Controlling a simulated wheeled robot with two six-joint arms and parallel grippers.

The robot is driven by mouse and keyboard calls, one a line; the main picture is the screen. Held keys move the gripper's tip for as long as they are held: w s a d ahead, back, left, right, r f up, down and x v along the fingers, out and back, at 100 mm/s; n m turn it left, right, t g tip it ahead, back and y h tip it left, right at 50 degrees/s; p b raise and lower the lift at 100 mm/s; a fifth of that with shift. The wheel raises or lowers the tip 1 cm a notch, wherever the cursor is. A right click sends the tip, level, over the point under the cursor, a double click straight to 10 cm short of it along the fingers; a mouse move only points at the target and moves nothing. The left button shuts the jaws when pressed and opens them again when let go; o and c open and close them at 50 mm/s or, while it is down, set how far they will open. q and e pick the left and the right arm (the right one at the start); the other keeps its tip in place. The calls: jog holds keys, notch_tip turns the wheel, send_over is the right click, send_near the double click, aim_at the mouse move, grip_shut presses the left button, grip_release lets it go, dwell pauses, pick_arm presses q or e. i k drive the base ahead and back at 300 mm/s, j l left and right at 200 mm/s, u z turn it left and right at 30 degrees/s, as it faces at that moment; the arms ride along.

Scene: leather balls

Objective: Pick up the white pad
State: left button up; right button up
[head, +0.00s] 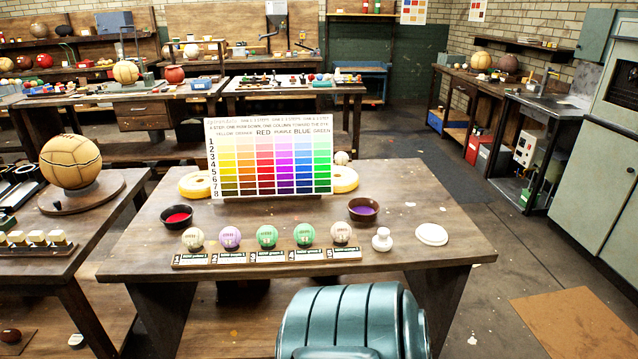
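A round white pad (431,234) lies flat on the right part of the brown wooden table (400,184), near its front right. It looks like a low disc with a smooth pale top. To its left, apart from it, stands a small white knobbed piece (381,240). Neither of my grippers is in the head view, so their states cannot be seen.
Several small balls (267,236) sit in a labelled rack along the table's front. A colour chart (268,160) stands behind them. A dark bowl with purple contents (363,210) is left of the pad. Bare tabletop surrounds the pad's right and back.

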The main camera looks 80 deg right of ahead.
aim_at(381, 242)
jog(key=z, duration=2.2)
